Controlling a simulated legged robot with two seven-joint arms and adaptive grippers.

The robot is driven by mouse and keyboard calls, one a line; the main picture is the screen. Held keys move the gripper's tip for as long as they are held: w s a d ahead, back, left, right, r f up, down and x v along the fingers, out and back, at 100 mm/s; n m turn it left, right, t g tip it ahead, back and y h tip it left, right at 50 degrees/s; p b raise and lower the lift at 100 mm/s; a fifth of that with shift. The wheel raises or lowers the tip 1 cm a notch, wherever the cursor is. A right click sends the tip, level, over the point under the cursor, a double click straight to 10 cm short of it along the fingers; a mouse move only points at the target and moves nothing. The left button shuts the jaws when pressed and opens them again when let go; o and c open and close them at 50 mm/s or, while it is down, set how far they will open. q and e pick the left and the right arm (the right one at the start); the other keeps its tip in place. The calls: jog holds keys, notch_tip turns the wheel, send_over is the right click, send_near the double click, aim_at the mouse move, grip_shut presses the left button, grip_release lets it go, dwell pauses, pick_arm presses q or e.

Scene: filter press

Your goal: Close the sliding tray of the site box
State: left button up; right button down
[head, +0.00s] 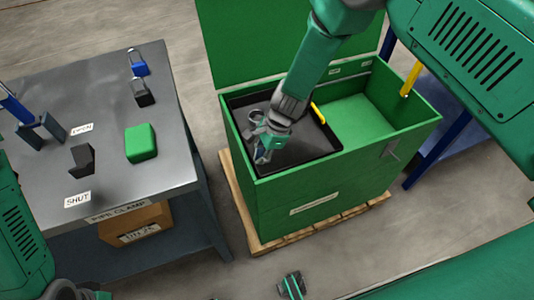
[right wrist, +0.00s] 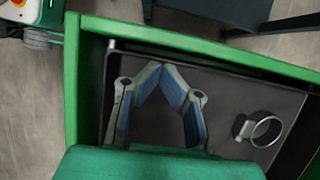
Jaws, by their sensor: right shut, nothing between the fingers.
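The green site box (head: 305,200) stands with its lid (head: 270,45) up in the head view. Its black sliding tray (head: 318,147) covers the left part of the opening, and a green compartment shows open to the right. A yellow handle (head: 319,112) is on the tray's right side. My right gripper (head: 263,155) is shut and empty over the tray's left part, near its front; I cannot tell whether it touches the tray. The right wrist view shows its fingertips (right wrist: 163,72) together above the dark tray (right wrist: 230,85).
A metal ring clamp (right wrist: 262,131) lies in the tray. A grey bench (head: 105,100) at left holds a green block (head: 141,143), padlocks and a dark block. The box sits on a wooden pallet (head: 262,247). A yellow piece (head: 411,78) is at the box's right rim.

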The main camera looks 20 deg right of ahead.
jog(key=shift+a+r, duration=0.15)
jog(key=shift+a, duration=0.7)
jog(key=shift+d, duration=0.55)
jog(key=d, duration=0.2)
jog(key=d+r, duration=0.1)
jog(key=shift+w+d+p, duration=0.3)
jog(key=shift+d+p, duration=0.1)
pick_arm(q)
jog(key=shift+w+r+p, duration=0.4)
jog(key=shift+w+r, duration=0.1)
jog(key=shift+r, duration=0.15)
pick_arm(e)
jog(key=v, duration=0.8)
jog(key=shift+d+r, duration=0.25)
jog(key=shift+d, duration=0.1)
jog(key=shift+s, duration=0.1)
pick_arm(q)
jog(key=shift+s, duration=0.1)
pick_arm(e)
jog(key=shift+s, duration=0.1)
